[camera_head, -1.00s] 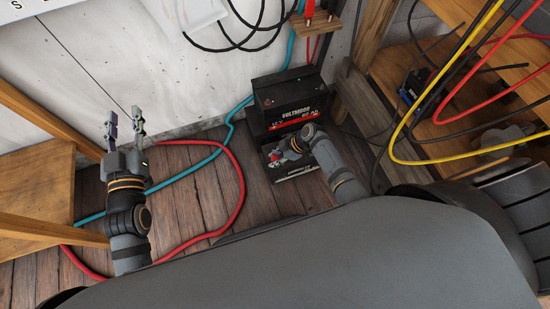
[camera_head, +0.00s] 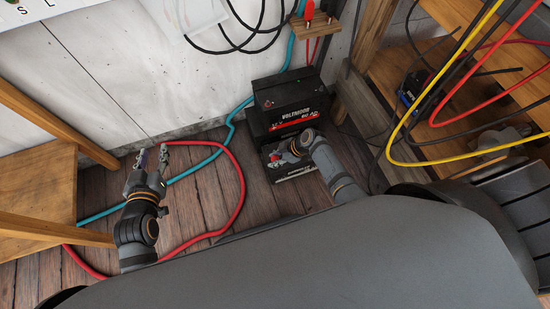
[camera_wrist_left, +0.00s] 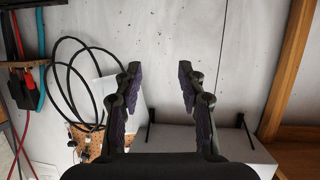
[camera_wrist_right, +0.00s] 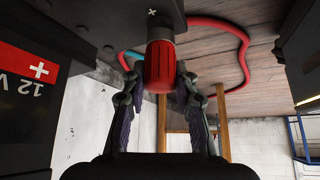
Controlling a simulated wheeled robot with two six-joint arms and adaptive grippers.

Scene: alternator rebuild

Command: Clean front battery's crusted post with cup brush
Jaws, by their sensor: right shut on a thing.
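The front battery (camera_head: 296,174) is a black box on the plank floor, low in front of a taller black battery (camera_head: 290,98) with a red stripe. My right gripper (camera_head: 280,156) is over the front battery's top. In the right wrist view it is shut on a red cylinder with a dark ribbed collar, seemingly the cup brush (camera_wrist_right: 159,68). The collar meets the dark battery case (camera_wrist_right: 115,12) beside a white plus mark, so the post and its crust are hidden. My left gripper (camera_head: 152,158) is open and empty, apart from the batteries; its spread fingers show in the left wrist view (camera_wrist_left: 160,90).
A red hose (camera_head: 240,190) and a teal hose (camera_head: 205,160) run over the floor between my arms. A wooden stand (camera_head: 40,190) is at the left. Wooden shelves with hanging yellow (camera_head: 440,162) and red cables are at the right. A white wall stands behind.

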